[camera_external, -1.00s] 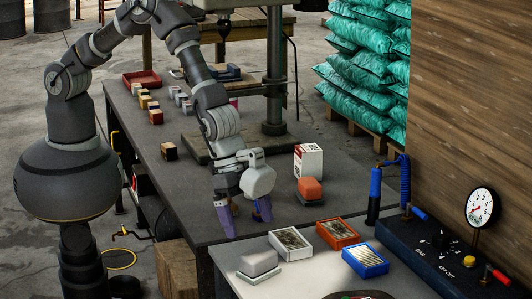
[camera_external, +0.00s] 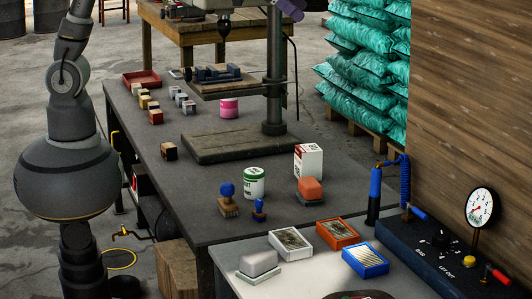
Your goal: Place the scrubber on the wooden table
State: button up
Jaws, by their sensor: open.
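The wooden table (camera_external: 158,29) stands at the back, behind the drill press. The rest is out of frame; nothing is seen held. I cannot tell for sure which thing is the scrubber. Two blue-knobbed pieces, a larger one (camera_external: 228,200) and a smaller one (camera_external: 259,208), stand upright on the grey bench. An orange-topped block (camera_external: 310,189) stands to their right. A grey block (camera_external: 258,262) is on the light front table.
The drill press (camera_external: 273,127) rises from the grey bench (camera_external: 200,225). A green-white can (camera_external: 254,182), a red-white box (camera_external: 308,161) and a pink tin (camera_external: 229,108) stand there. Several small blocks and a red tray (camera_external: 141,79) are at its far left.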

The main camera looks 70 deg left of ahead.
jog(key=s+a+r+n+t+y, duration=0.2)
jog(key=s+a+r+n+t, duration=0.1)
jog(key=a+r, duration=1.25)
jog(key=s+a+r+n+t+y, duration=0.2)
jog(key=s+a+r+n+t, duration=0.1)
jog(key=s+a+r, duration=0.7)
notch_tip(320, 180, up, 3)
jog(key=shift+a+r, duration=0.1)
jog(key=shift+a, duration=0.65)
